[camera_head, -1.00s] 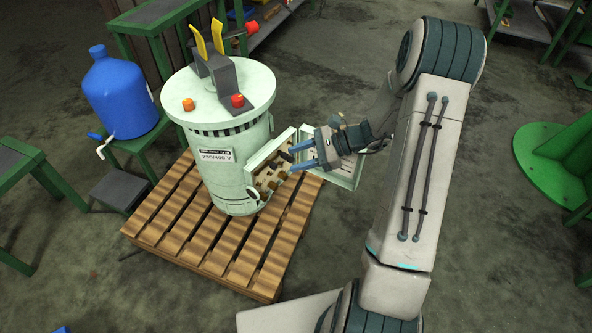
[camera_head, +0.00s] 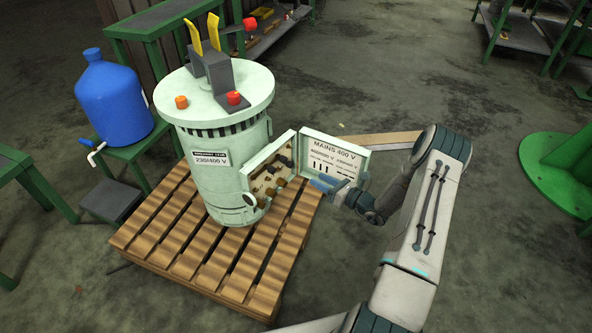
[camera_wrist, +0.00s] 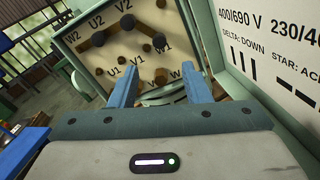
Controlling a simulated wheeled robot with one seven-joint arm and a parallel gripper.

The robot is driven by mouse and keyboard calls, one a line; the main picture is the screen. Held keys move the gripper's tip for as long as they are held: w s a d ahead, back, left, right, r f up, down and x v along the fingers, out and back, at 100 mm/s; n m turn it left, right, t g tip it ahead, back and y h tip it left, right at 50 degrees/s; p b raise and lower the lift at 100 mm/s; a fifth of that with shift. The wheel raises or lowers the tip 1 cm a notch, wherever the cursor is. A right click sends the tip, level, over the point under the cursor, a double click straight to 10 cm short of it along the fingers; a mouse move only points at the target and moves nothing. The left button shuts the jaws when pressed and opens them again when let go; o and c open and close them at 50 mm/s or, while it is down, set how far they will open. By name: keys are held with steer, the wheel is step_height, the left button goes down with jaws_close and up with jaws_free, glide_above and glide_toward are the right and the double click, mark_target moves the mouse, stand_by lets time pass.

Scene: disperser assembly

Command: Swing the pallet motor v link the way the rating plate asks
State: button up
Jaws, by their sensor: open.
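The pale green motor (camera_head: 221,165) stands upright on a wooden pallet (camera_head: 172,243). Its rating plate (camera_head: 211,159) reads 230/400 V. The open terminal box (camera_head: 268,177) holds a board (camera_wrist: 118,62) with brass-brown studs, dark links (camera_wrist: 92,43) and U, V and W labels. I cannot clearly tell which stud pairs each link joins. The open lid (camera_head: 334,153) reads MAINS 400 V; in the wrist view it reads DELTA: DOWN and STAR: ACROSS, the latter partly cut off. My gripper (camera_head: 324,184) is open and empty in front of the lid, right of the board. Its blue fingers (camera_wrist: 160,82) cover the board's lower part.
A blue jug (camera_head: 114,97) stands on a green stand at left. Grey-green shelving (camera_head: 270,35) is behind the motor, and a green round base (camera_head: 556,170) is at far right. The floor between that base and my arm is clear.

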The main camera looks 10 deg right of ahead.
mark_target(292, 166)
steer(key=b+x, duration=0.2)
steer(key=x, duration=0.8)
steer(key=shift+w+a, duration=0.25)
steer(key=shift+a, duration=0.05)
jaws_close()
